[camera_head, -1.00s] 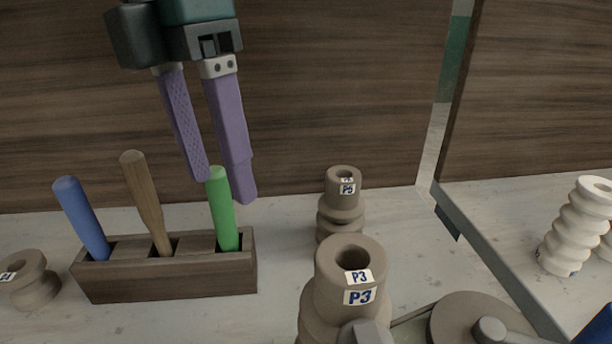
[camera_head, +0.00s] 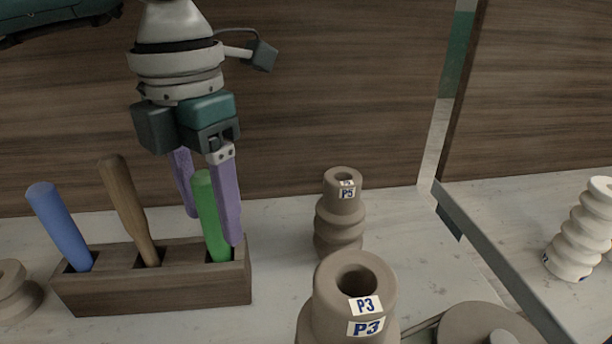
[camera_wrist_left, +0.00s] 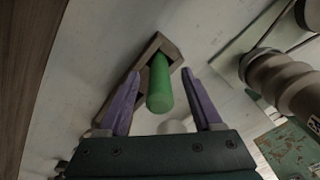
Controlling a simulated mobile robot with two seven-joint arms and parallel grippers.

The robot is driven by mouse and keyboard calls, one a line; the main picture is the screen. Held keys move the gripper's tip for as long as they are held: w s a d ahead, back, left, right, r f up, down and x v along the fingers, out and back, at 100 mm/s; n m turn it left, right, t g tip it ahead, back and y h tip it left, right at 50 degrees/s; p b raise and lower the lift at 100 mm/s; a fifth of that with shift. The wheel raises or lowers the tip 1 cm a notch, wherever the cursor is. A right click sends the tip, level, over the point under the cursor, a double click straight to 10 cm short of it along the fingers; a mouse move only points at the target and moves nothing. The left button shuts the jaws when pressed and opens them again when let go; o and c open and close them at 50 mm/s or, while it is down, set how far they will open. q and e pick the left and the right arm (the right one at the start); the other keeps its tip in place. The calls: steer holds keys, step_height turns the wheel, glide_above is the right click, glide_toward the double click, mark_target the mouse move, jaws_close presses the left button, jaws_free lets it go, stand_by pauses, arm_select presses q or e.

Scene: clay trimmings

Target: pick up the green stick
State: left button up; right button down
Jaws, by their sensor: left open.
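The green stick (camera_head: 209,215) stands in the right slot of a dark wooden holder (camera_head: 150,295), leaning slightly. My left gripper (camera_head: 212,228) is open and pointed down, with its purple fingers on either side of the stick's upper part. In the left wrist view the green stick (camera_wrist_left: 160,85) lies between the two spread fingers (camera_wrist_left: 162,98), with a gap to each side. The stick's lower end is hidden in the slot. My right gripper is not in view.
A blue stick (camera_head: 60,225) and a brown wooden stick (camera_head: 130,210) stand in the same holder. Brown ridged clay pieces labelled P5 (camera_head: 340,220) and P3 (camera_head: 350,300) stand to the right. A white ridged piece (camera_head: 585,230) stands at far right. A wooden panel rises behind.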

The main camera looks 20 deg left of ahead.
mark_target(218, 240)
arm_select(q)
step_height(218, 240, down, 2)
steer(key=shift+f, duration=0.25)
jaws_close()
stand_by(0.4)
